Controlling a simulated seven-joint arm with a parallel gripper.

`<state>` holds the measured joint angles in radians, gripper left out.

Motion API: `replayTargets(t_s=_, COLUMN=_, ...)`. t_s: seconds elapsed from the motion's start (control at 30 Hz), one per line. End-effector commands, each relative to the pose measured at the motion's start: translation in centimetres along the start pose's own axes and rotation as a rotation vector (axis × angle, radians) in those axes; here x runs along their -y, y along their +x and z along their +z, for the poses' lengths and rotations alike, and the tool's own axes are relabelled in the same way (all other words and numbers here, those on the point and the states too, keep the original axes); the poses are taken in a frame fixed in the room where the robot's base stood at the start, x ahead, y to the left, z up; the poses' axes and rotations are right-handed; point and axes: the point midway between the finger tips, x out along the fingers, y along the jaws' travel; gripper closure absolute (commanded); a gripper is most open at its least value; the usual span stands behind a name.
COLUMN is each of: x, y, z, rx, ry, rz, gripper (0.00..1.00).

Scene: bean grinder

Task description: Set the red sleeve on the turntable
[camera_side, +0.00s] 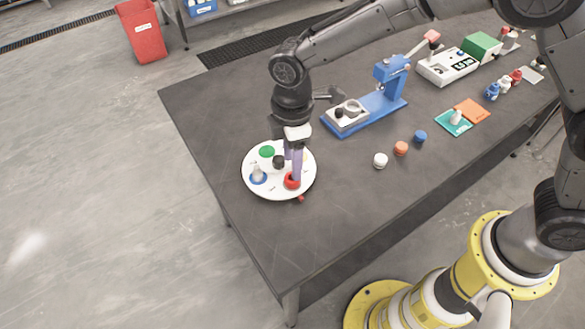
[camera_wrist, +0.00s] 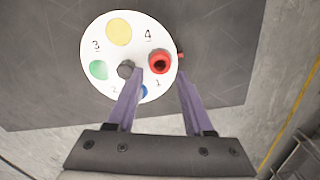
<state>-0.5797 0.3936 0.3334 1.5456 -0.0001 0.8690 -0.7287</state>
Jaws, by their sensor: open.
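The white turntable (camera_side: 272,193) lies near the table's left end, with coloured spots and a dark centre knob. The red sleeve (camera_side: 292,181) stands on its near side, by the rim. In the wrist view the sleeve (camera_wrist: 160,62) looks like an open-topped ring seen from above. A small red piece beside it sticks out past the rim. My gripper (camera_side: 292,168) points down at the turntable. Its purple fingers are open, and in the wrist view the sleeve shows between and just beyond the tips (camera_wrist: 160,73). Whether a finger touches it, I cannot tell.
A blue press (camera_side: 385,95), white (camera_side: 380,160), orange (camera_side: 401,149) and blue (camera_side: 420,136) caps, and teal and orange pads (camera_side: 472,110) lie to the right. The table's front middle is clear.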

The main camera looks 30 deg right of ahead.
Motion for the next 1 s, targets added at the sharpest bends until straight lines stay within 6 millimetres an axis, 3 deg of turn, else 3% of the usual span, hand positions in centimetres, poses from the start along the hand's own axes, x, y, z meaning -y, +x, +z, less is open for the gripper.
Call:
replayTargets(t_s=0.2, x=-0.1, y=-4.6, z=-0.1, rx=-0.004, ry=0.0, rz=0.004, gripper=0.48)
replayTargets(t_s=0.4, x=0.0, y=-7.1, z=0.0, rx=-0.002, ry=0.0, rz=0.002, gripper=0.48)
replayTargets(t_s=0.77, x=0.0, y=-7.9, z=0.1, rx=-0.001, ry=0.003, rz=0.001, gripper=0.48)
replayTargets(t_s=0.87, x=-0.1, y=-8.9, z=1.1, rx=-0.012, ry=0.04, rz=0.011, gripper=0.48)
replayTargets(t_s=1.0, x=-0.1, y=-12.4, z=5.6, rx=-0.061, ry=0.196, rz=0.054, gripper=0.48)
